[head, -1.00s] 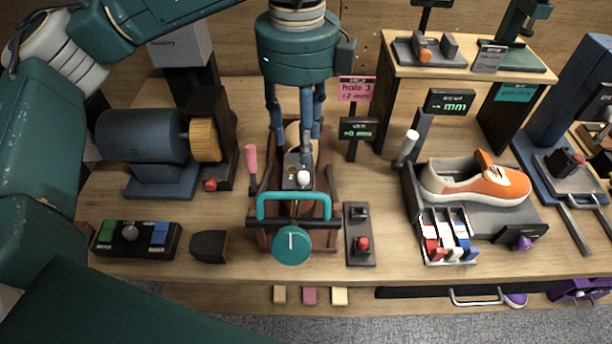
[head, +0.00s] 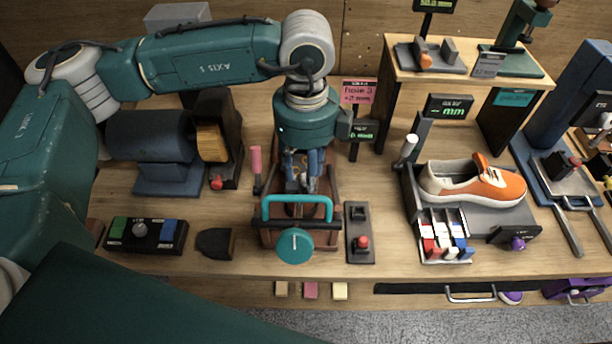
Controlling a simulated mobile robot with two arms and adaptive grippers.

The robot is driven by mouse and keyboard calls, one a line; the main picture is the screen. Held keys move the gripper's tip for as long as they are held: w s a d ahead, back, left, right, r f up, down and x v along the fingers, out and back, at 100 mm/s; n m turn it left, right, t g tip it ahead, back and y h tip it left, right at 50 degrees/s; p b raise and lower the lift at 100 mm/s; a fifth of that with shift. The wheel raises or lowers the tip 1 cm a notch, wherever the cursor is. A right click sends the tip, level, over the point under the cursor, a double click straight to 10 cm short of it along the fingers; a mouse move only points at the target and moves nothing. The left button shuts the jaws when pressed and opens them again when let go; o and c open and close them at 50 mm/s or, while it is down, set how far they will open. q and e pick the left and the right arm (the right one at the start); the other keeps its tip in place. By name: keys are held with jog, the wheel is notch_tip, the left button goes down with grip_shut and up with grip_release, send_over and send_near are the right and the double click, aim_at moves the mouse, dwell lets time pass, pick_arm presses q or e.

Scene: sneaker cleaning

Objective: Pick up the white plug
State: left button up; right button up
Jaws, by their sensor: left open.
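My left gripper (head: 300,186) is open and points down into the brown wooden fixture (head: 268,236) with the teal handle (head: 297,200) and round teal knob (head: 294,246). Its fingers stand over the middle of the fixture, behind the handle. I cannot make out a white plug now; the fingers cover the spot where a small rounded white piece showed earlier. Whether the fingers touch anything there is hidden. My right gripper is not in view.
A pink-handled lever (head: 255,160) stands close left of the fixture, and a switch box with a red button (head: 360,243) close right. A blue motor with a tan wheel (head: 150,136) is farther left. An orange sneaker (head: 472,184) sits on a grey stand at right.

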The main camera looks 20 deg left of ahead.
pick_arm(q)
jog(key=c, duration=0.9)
jog(key=shift+c, duration=0.2)
jog(key=shift+r, duration=0.15)
